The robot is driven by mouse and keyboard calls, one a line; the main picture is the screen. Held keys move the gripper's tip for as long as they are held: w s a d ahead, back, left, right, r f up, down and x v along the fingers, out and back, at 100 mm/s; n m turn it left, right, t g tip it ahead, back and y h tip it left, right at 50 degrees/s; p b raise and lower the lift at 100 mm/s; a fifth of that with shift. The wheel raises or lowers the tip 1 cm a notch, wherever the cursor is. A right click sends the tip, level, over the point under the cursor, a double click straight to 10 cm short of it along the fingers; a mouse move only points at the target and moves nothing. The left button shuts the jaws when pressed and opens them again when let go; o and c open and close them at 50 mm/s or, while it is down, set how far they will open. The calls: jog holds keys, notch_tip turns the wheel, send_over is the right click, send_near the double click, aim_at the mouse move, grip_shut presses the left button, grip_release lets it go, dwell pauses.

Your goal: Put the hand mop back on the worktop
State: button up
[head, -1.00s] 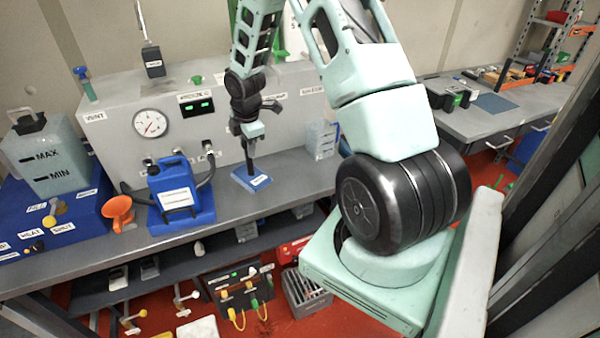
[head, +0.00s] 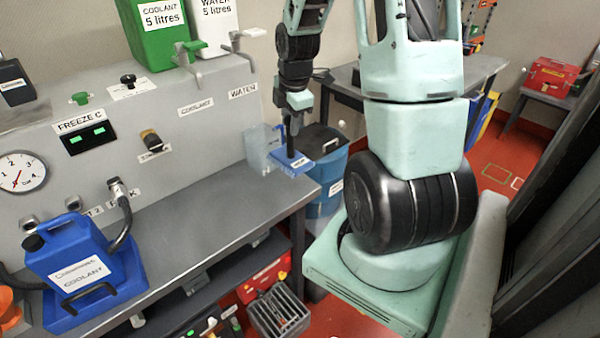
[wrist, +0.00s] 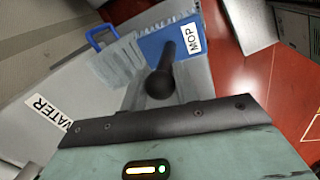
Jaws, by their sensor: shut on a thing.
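The hand mop has a blue pad (head: 291,162) with a white label and a dark upright handle. My gripper (head: 295,120) is shut on the top of that handle. The pad is over or on the right end of the grey worktop (head: 205,215); I cannot tell whether it touches. In the wrist view, the pad (wrist: 172,40) reads MOP, and the handle's dark knob (wrist: 160,83) shows in front of my gripper's body.
A clear jug (head: 260,148) stands close left of the mop; its blue handle (wrist: 98,35) shows in the wrist view. A blue bin (head: 328,188) stands beyond the worktop's right end. A blue coolant can (head: 75,262) stands at the left. The worktop between is clear.

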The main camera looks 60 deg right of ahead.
aim_at(291, 156)
notch_tip(291, 156, down, 9)
jog(key=shift+f+p, duration=0.1)
jog(key=shift+p, duration=0.7)
jog(key=shift+f, duration=0.1)
jog(key=o, duration=0.9)
jog(key=shift+o, duration=0.2)
notch_tip(291, 156, up, 12)
jog(key=s+a+b, duration=0.1)
jog(key=s, duration=0.1)
